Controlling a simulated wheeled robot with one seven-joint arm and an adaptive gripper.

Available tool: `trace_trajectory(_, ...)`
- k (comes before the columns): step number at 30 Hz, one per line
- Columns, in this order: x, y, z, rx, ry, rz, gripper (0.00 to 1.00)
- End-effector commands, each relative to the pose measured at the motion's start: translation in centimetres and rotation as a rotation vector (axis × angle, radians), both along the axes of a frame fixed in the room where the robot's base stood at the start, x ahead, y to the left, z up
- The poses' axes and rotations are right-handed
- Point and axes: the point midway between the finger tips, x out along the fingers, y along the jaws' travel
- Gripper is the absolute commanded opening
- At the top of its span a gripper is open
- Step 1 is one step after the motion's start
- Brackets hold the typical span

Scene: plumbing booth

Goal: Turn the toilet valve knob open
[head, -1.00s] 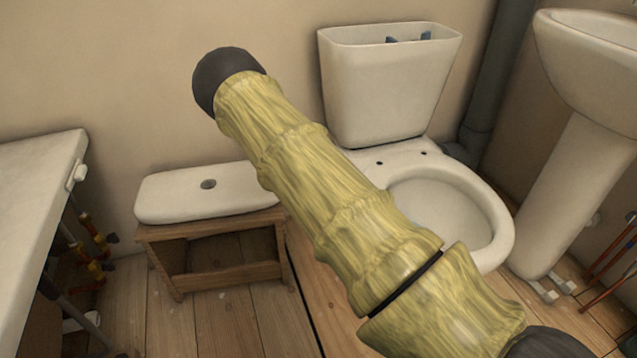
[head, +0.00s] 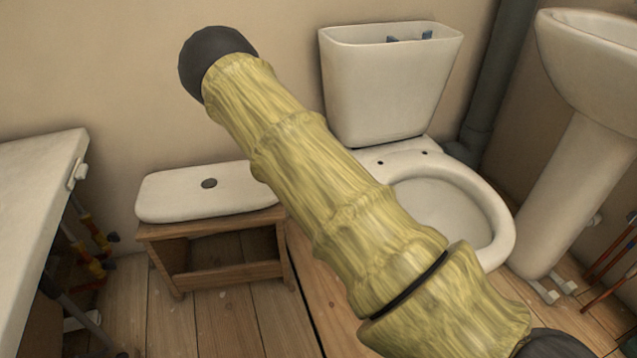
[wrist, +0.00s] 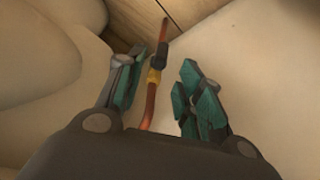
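In the wrist view, a copper pipe (wrist: 151,108) runs up between my fingers. It carries a yellow fitting (wrist: 154,76) and a dark grey valve part (wrist: 158,57). A small dark piece sticks out to the left towards the left finger; it may be the knob, but it is too small to be sure. My gripper (wrist: 155,68) is open, with teal fingers on either side of the pipe. I cannot tell whether a finger touches the valve. In the head view, the toilet (head: 388,85) stands behind my arm, and neither gripper nor valve shows.
White ceramic surfaces lie close on both sides in the wrist view. In the head view, the cistern lid (head: 200,191) lies on a wooden stool (head: 215,272). A washbasin (head: 575,190) stands at right, a dark pipe (head: 490,85) beside the toilet, and a white counter (head: 40,205) at left.

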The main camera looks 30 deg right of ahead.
Motion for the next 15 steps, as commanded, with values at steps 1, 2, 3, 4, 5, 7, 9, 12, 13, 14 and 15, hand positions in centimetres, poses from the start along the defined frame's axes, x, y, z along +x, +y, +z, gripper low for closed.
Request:
trace_trajectory(1, -0.1, 0.3, 1.0, -0.001, -0.002, -0.001, 0.37)
trace_trajectory(2, -0.1, 0.5, 1.5, -0.001, -0.002, -0.001, 0.37)
trace_trajectory(3, -0.2, 0.8, 2.2, 0.0, -0.002, 0.0, 0.37)
trace_trajectory(4, -0.2, 1.0, 2.7, 0.0, -0.002, 0.0, 0.37)
trace_trajectory(5, -0.3, 1.2, 3.1, 0.0, -0.002, 0.0, 0.37)
trace_trajectory(7, -0.4, 1.6, 4.2, 0.0, -0.002, 0.0, 0.37)
trace_trajectory(9, -0.6, 1.9, 5.0, 0.0, 0.0, 0.0, 0.37)
trace_trajectory(12, -0.7, 2.4, 6.1, -0.001, 0.0, 0.0, 0.37)
trace_trajectory(13, -0.8, 2.5, 6.3, -0.001, 0.0, 0.001, 0.37)
trace_trajectory(14, -0.8, 2.6, 6.5, -0.001, 0.0, 0.001, 0.37)
trace_trajectory(15, -0.8, 2.7, 6.8, -0.001, 0.0, 0.001, 0.37)
